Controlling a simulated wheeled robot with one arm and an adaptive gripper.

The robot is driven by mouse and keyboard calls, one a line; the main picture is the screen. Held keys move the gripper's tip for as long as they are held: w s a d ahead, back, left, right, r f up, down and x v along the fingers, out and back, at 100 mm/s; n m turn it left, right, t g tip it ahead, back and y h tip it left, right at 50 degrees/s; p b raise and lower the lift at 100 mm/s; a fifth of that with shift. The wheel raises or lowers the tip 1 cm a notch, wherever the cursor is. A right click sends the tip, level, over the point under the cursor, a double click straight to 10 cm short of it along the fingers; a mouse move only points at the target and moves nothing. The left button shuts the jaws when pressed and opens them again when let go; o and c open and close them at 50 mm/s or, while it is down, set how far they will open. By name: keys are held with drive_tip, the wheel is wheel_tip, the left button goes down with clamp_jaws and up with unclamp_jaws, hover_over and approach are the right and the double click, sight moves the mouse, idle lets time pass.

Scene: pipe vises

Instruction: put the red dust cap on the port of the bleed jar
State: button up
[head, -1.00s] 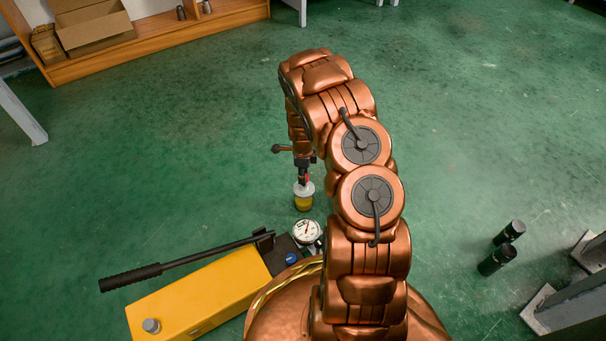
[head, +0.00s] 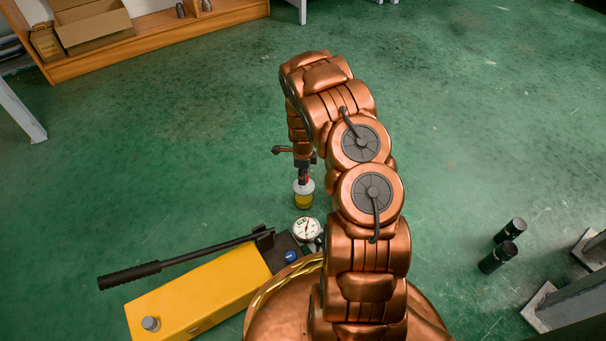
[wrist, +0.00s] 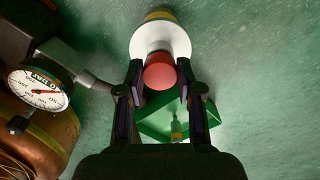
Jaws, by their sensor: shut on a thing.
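The bleed jar (head: 303,201) stands on the green floor, with a yellow body and a white lid. In the wrist view its white lid (wrist: 148,39) is a pale disc at the top, with a bit of the yellow body behind it. The red dust cap (wrist: 160,76) is between the fingertips of my gripper (wrist: 160,82), which is shut on it. The cap is at the lid and overlaps its near edge in the wrist view. The port is hidden behind the cap, and I cannot tell whether they touch. My gripper (head: 303,171) is above the jar in the head view.
A yellow hand pump (head: 205,292) with a long black handle (head: 185,261) lies close by. Its pressure gauge (head: 306,230) is just nearer than the jar. A green tray-like object (wrist: 160,123) is below my fingers. Black cylinders (head: 498,257) stand at right.

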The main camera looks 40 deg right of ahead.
drive_tip(key=shift+f, duration=0.45)
drive_tip(key=o, duration=1)
drive_tip(key=shift+r, duration=0.15)
wheel_tip(320, 180, up, 12)
drive_tip(key=shift+f, duration=0.1)
idle(0.4)
